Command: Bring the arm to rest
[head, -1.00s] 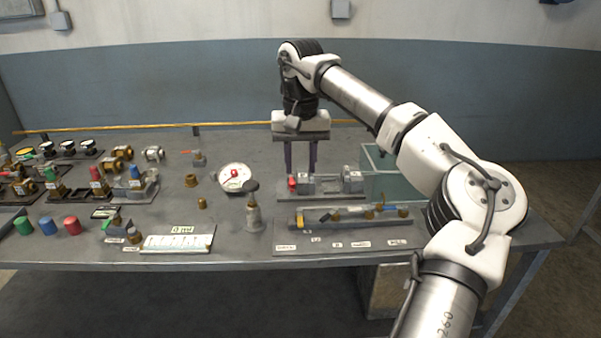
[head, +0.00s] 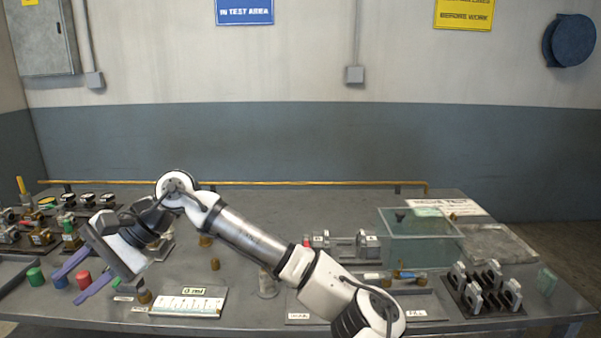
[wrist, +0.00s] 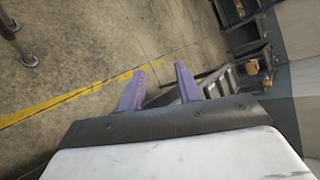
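My arm reaches from the lower right across the front of the bench to the left in the head view. My gripper (head: 66,290) is at the left end of the bench, tilted and pointing down-left. Its two purple fingers are spread apart with nothing held between them. In the wrist view, my gripper (wrist: 160,70) also shows an empty gap, with concrete floor and a yellow line beyond. The fingers overlap the red cap (head: 83,280) and blue cap (head: 60,279) in the picture; I cannot tell any contact.
The grey bench (head: 330,208) holds several valves and gauges at the left. A white scale card (head: 187,303) lies at the front. A glass tank (head: 425,245) and a rack of clamps (head: 485,290) stand at the right. A yellow rod (head: 300,184) runs along the back.

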